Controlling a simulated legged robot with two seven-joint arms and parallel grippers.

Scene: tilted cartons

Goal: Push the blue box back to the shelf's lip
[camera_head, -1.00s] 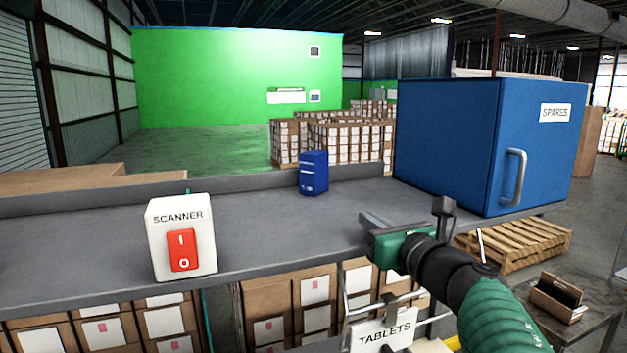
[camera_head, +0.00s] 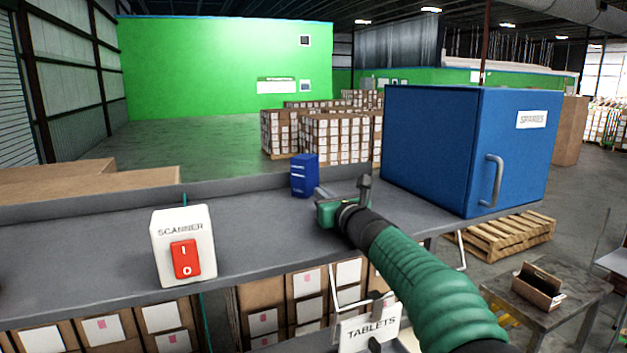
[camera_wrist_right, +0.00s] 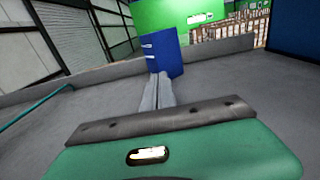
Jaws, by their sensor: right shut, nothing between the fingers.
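The small blue box (camera_head: 304,176) stands upright near the back of the grey shelf (camera_head: 250,220), in front of the shelf's raised rear lip (camera_head: 228,186). My right gripper (camera_head: 320,191) is shut and empty, its fingers reaching toward the lower right of the box's front. In the right wrist view the blue box (camera_wrist_right: 161,53) is just beyond the shut fingertips (camera_wrist_right: 158,78). They look very close to the box; I cannot tell whether they touch it. Whether the box's back meets the lip is hidden. My left gripper is not in view.
A large blue cabinet (camera_head: 430,140) marked SPARES stands on the shelf to the right of the box. A white SCANNER switch box (camera_head: 183,247) stands at the front left. The shelf between the switch and the blue box is clear.

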